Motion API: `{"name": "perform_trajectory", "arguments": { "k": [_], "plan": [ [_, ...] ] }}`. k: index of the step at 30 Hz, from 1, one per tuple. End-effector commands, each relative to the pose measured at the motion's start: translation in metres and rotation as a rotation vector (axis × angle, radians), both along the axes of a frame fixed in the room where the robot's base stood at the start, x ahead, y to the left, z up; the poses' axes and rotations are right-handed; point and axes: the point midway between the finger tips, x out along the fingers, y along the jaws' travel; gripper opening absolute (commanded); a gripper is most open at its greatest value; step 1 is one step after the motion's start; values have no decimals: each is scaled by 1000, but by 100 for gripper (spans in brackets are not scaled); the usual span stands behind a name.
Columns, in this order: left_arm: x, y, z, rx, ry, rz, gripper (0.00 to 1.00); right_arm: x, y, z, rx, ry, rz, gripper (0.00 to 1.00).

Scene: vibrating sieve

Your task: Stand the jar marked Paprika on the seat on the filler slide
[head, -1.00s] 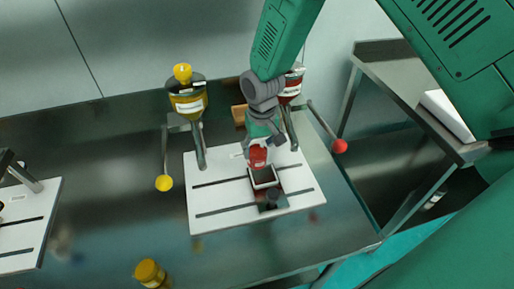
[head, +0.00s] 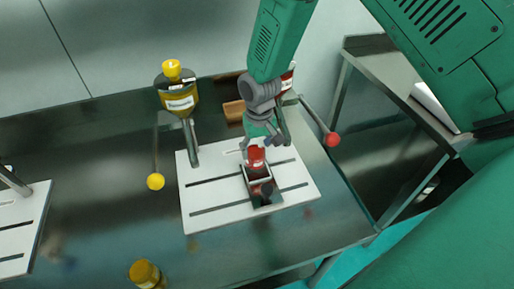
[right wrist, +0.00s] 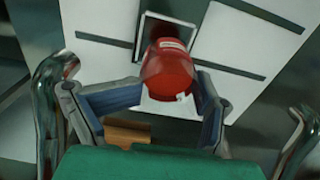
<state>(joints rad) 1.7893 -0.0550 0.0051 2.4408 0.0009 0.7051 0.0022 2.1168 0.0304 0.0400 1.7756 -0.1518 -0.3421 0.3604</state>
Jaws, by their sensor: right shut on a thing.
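My right gripper (head: 256,150) is shut on a red jar (head: 256,157), whose marking is too small to read. The jar is over the back part of a small square seat (head: 260,175) on the slide of the white slotted board (head: 210,205). In the right wrist view the jar (right wrist: 168,72) is between the fingertips, with the pale-rimmed seat (right wrist: 150,30) partly behind it. I cannot tell whether the jar touches the seat. My left gripper is not in view.
A yellow hopper (head: 178,97) and a red hopper (head: 288,78) stand behind the board, with a yellow ball lever (head: 155,182) and a red ball lever (head: 332,139) beside. A wooden block (head: 233,110) lies behind. An amber-capped jar (head: 145,272) stands at the front.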

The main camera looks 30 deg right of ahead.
Motion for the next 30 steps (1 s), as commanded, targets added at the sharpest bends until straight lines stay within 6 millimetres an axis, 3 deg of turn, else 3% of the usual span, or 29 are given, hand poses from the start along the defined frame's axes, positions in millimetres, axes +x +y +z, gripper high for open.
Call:
{"name": "perform_trajectory", "arguments": {
  "k": [30],
  "plan": [
    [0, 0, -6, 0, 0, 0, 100, -2, -6, -12, 0, 0, 1, 15]
  ]
}}
